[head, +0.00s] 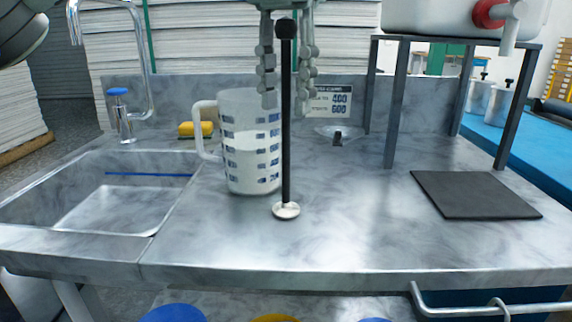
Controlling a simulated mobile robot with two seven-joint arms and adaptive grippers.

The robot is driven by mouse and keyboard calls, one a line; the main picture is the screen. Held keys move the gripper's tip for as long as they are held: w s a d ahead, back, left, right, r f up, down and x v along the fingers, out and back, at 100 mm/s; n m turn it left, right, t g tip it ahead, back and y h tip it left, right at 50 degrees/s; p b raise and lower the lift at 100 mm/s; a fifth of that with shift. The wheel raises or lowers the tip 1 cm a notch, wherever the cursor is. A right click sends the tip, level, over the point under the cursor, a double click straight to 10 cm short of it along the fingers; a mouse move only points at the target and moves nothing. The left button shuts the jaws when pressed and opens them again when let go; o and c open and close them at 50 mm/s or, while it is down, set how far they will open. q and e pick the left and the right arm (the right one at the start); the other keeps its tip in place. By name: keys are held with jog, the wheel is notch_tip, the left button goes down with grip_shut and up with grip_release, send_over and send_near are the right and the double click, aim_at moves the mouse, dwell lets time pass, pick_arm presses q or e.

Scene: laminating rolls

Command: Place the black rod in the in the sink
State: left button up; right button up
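The black rod (286,130) stands upright on the grey marbled counter, with a dark ball top and a round pale metal foot. My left gripper (287,105) points down from the top of the picture. Its fingers are spread, one on each side of the rod's upper part, with a visible gap on both sides. Whether the rod is between the fingers or in front of them, I cannot tell. The sink (115,205) is set in the counter's left side, with a thin blue strip across its far part. My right gripper is not in view.
A measuring jug (240,175) stands just left of and behind the rod. A tap (126,125) and yellow sponge (196,129) are behind the sink. A dark mat (470,194) lies right, near a metal stand (397,105) carrying a white tank (440,18). The front counter is clear.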

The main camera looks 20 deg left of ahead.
pick_arm(q)
grip_shut()
jog(key=shift+r, duration=0.1)
dwell(0.4)
